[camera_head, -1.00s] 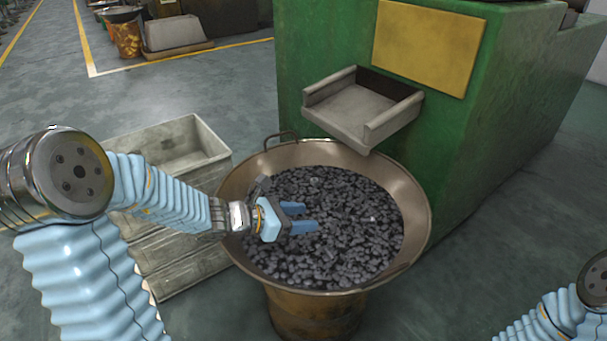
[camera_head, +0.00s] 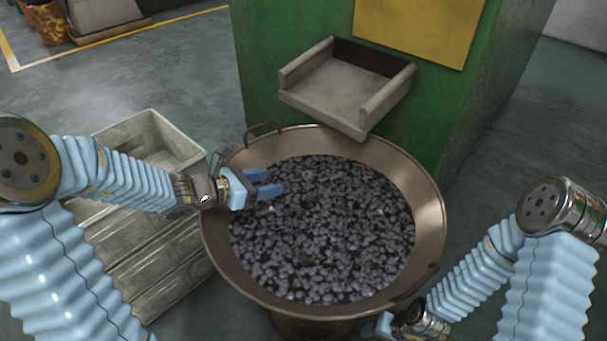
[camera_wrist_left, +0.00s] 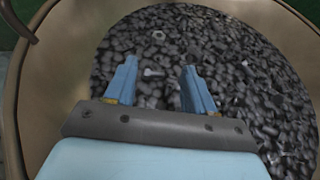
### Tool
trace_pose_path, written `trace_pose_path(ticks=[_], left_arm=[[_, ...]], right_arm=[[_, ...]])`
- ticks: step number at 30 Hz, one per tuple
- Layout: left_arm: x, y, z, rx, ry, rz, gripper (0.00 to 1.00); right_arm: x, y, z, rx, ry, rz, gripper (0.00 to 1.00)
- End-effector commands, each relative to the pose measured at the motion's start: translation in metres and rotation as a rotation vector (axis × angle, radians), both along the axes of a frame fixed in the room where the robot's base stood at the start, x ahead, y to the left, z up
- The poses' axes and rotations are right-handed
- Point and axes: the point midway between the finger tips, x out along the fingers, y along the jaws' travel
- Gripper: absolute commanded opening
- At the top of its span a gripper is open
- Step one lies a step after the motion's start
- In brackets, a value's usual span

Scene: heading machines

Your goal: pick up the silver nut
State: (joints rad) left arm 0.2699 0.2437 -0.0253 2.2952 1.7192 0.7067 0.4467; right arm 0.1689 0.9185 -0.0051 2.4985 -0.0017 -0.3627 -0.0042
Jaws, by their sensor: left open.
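A wide metal pan (camera_head: 428,205) holds a heap of small dark grey metal pieces (camera_head: 330,235). My left gripper (camera_head: 275,182) is open and empty over the back left part of the heap. In the left wrist view a small bright silver piece (camera_wrist_left: 153,72), perhaps the silver nut, shows between the open fingers (camera_wrist_left: 160,66) of my left gripper. Its exact shape is too small to tell. Another light piece (camera_wrist_left: 158,36) lies farther up. My right gripper (camera_head: 378,325) is partly in view at the bottom edge, by the pan's front rim; its fingers are not clear.
A green machine (camera_head: 300,40) stands behind the pan, with a grey chute tray (camera_head: 340,95) jutting over the back rim. A grey crate (camera_head: 150,255) stands left of the pan, under my left arm. A handle (camera_head: 262,128) rises from the back left rim.

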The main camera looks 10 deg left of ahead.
Motion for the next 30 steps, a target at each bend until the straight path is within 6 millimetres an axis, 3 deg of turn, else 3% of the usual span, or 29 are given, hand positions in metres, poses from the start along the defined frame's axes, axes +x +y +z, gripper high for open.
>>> trace_pose_path(ticks=[6, 13, 21, 30], left_arm=[[0.030, -0.028, -0.019, 0.000, 0.002, -0.003, 0.54], [0.045, -0.041, -0.025, 0.000, 0.001, -0.002, 0.54], [0.075, -0.066, -0.037, 0.001, 0.002, -0.002, 0.54], [0.078, -0.069, -0.039, 0.002, 0.002, 0.000, 0.52]], right_arm=[[0.000, 0.000, -0.008, 0.000, 0.000, -0.001, 0.51], [0.000, 0.000, -0.009, 0.001, 0.001, 0.000, 0.51], [0.000, 0.000, -0.011, 0.001, 0.001, 0.000, 0.51], [0.000, 0.000, -0.011, 0.001, 0.001, 0.000, 0.51]])
